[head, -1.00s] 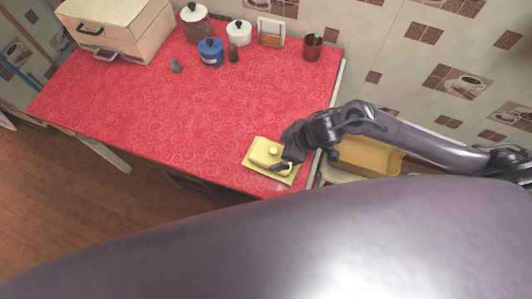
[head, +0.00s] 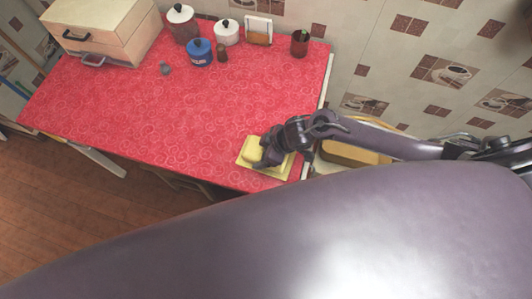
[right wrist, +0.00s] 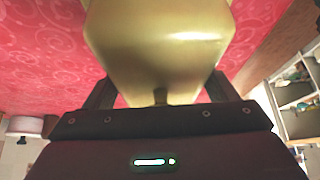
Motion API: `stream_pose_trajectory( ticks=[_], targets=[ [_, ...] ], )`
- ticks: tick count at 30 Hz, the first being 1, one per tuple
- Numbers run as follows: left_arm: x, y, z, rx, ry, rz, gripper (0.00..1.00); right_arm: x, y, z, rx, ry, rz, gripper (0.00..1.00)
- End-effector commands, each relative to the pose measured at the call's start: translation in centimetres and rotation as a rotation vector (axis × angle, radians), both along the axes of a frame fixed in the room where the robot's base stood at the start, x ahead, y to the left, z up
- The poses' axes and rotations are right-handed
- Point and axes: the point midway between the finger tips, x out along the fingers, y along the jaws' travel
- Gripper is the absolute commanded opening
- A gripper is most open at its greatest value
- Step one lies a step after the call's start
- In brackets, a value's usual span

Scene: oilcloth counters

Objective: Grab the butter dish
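The yellow butter dish sits near the front right corner of the red counter, its lid (head: 252,150) on a pale yellow plate (head: 282,173). My right gripper (head: 268,156) is over the right part of the dish and hides some of it. In the right wrist view the lid (right wrist: 160,45) fills the top middle, with a small knob low at its centre. The fingers of my right gripper (right wrist: 160,92) stand wide apart, one at each side of the lid; contact cannot be made out. My left gripper is not in view.
A cream box (head: 100,30) stands at the back left. A red canister (head: 182,25), a blue pot (head: 200,53), a white pot (head: 227,33) and a dark red cup (head: 300,43) are along the back. A yellow container (head: 350,155) is right of the counter. The counter's middle is clear.

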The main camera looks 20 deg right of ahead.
Motion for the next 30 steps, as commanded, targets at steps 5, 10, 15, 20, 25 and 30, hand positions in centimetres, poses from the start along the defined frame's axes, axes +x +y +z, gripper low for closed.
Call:
stream_pose_trajectory(
  ticks=[5, 10, 15, 20, 25, 30],
  targets=[
    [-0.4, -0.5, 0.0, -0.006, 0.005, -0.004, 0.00, -0.1, 0.0, 0.0, 0.000, 0.000, 0.001, 0.45],
    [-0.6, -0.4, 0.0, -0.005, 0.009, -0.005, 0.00, 0.0, 0.1, 0.1, 0.002, -0.001, 0.001, 0.37],
    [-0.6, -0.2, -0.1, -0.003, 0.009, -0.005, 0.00, 0.0, 0.1, 0.2, 0.002, -0.001, 0.001, 0.37],
    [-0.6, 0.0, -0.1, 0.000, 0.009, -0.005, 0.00, 0.1, 0.0, 1.2, 0.003, -0.003, 0.000, 0.37],
    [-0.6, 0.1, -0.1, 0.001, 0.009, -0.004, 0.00, 0.2, 0.0, 4.2, 0.003, -0.007, 0.001, 0.37],
    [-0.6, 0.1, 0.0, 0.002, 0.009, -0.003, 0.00, 0.2, 0.1, 9.2, 0.002, -0.010, 0.004, 0.37]
  ],
)
